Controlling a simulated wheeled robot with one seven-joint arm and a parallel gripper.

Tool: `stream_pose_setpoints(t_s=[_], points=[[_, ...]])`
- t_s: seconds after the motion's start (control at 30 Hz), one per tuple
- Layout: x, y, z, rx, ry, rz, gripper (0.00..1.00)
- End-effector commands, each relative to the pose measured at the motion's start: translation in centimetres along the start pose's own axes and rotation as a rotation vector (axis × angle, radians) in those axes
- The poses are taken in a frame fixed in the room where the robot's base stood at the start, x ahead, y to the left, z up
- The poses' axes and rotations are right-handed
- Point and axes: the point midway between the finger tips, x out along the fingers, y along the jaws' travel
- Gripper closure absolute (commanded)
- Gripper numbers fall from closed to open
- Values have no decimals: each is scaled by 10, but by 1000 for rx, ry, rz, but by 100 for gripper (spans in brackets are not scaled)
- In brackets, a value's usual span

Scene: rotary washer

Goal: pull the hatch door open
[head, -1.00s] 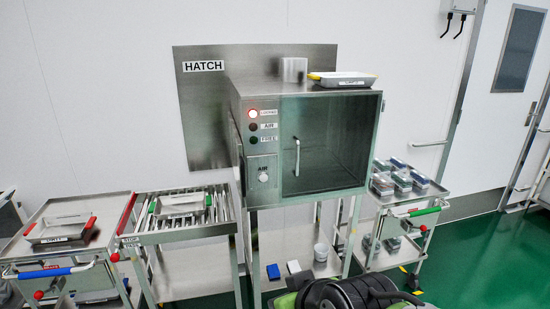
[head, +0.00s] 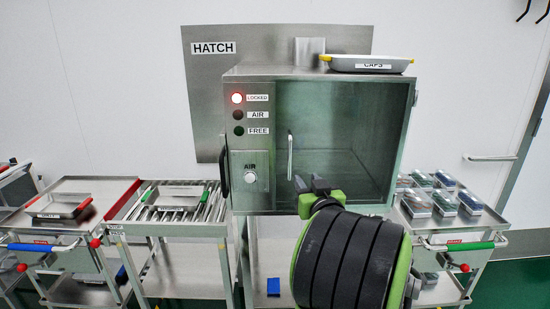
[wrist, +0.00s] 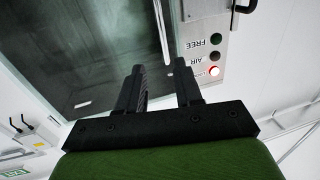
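The hatch (head: 318,140) is a steel box with a dark glass door (head: 345,130), which looks closed. Its pale vertical handle (head: 290,157) is on the door's left side; in the wrist view the handle (wrist: 161,30) appears beyond the fingertips, in line with the gap between them. My gripper (head: 312,184) is just right of and below the handle in the head view. In the wrist view my gripper (wrist: 160,78) is open and empty, apart from the handle. The top red lamp (head: 237,98) is lit; the AIR and FREE lamps are dark. An AIR button (head: 250,177) sits below.
A tray (head: 370,63) marked CAPS lies on top of the hatch. A roller table (head: 172,215) and a cart (head: 70,200) with a tray stand left. Another cart (head: 455,225) with several small packs stands right. A black side handle (head: 223,170) juts from the hatch's left.

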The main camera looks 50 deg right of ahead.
Motion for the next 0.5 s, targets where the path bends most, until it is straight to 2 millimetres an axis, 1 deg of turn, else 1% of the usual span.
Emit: stream_pose_setpoints(t_s=[0.07,0.17,0.5], points=[[11,-2,-3,-2,-2,-5,65],[34,-3,-4,-2,-3,-8,65],[119,-4,-4,-2,-2,-8,65]])
